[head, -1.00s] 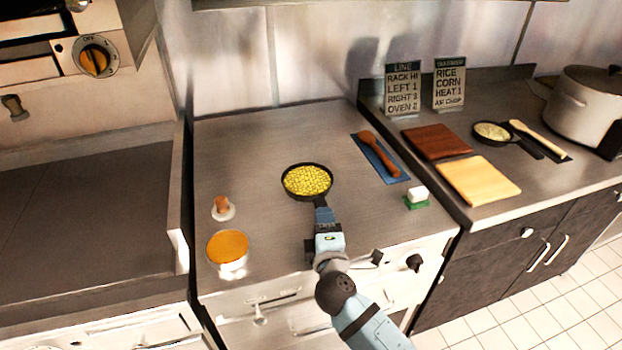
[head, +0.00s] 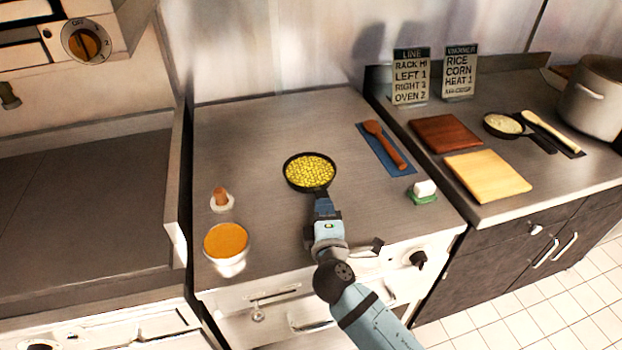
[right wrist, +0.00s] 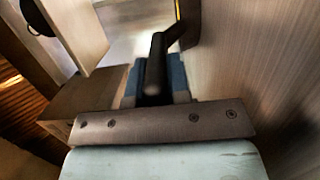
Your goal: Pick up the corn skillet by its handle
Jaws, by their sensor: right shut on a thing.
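The corn skillet (head: 310,172) is a small black pan full of yellow corn in the middle of the steel counter in the head view. Its handle points toward me. My right gripper (head: 322,204) is shut on the handle. In the right wrist view the dark handle (right wrist: 156,70) lies between the blue fingers of the right gripper (right wrist: 155,85). Most of the handle is hidden by the gripper in the head view. I cannot tell whether the pan touches the counter. My left gripper is not in view.
An orange-filled bowl (head: 227,241) and a small pale dish (head: 221,200) stand left of the arm. A wooden spoon (head: 385,145) on a blue mat (head: 372,152) and a white block on a green base (head: 424,191) lie right. Another skillet (head: 503,125) and boards are farther right.

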